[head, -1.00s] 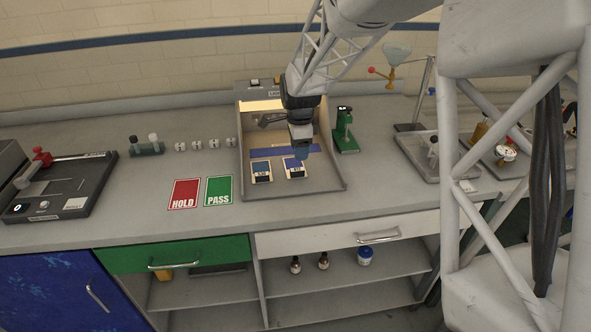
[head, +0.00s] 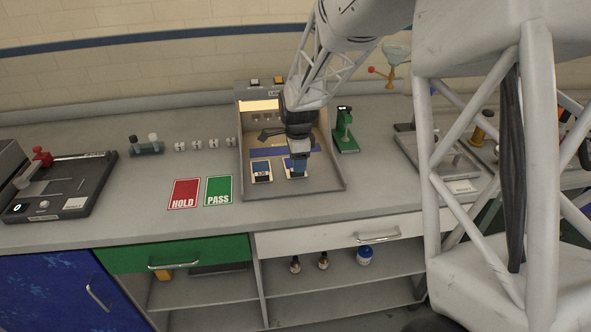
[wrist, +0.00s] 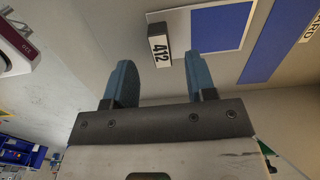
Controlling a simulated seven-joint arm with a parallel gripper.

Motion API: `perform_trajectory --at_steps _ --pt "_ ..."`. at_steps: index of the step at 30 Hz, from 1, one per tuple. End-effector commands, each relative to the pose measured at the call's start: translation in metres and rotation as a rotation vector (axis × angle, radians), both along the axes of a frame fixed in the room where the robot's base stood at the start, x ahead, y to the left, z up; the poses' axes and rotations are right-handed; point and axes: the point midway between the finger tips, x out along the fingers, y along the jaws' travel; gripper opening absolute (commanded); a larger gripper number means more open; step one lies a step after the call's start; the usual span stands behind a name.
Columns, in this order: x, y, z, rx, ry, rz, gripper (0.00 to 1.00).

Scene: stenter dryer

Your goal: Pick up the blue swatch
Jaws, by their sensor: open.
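A blue swatch on a pale card (wrist: 222,27) lies flat in the light box, with a tag marked 412 (wrist: 160,46) at its near edge. In the head view this card (head: 289,166) is partly hidden by my gripper (head: 299,168). In the wrist view the blue fingers of my gripper (wrist: 158,75) are apart, with the tag seen just beyond and between them. Nothing is held. A second blue swatch (head: 261,167), with its own tag, lies to the left. I cannot tell the exact height of the fingers above the card.
The light box (head: 317,187) has low side walls and a lit back. Red HOLD (head: 184,194) and green PASS (head: 218,190) cards lie left of the box. A green stand (head: 345,133) is close on its right.

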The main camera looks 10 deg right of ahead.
Motion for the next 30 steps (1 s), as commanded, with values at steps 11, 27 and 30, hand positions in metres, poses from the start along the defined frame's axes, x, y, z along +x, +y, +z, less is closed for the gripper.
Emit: perform_trajectory --at_steps 11,27,30 --pt "0.001 0.002 -0.031 0.0 0.0 0.0 0.51" --pt "0.001 0.002 -0.031 0.0 -0.001 0.0 0.5" --pt "0.001 0.002 -0.031 0.0 -0.001 0.0 0.34"
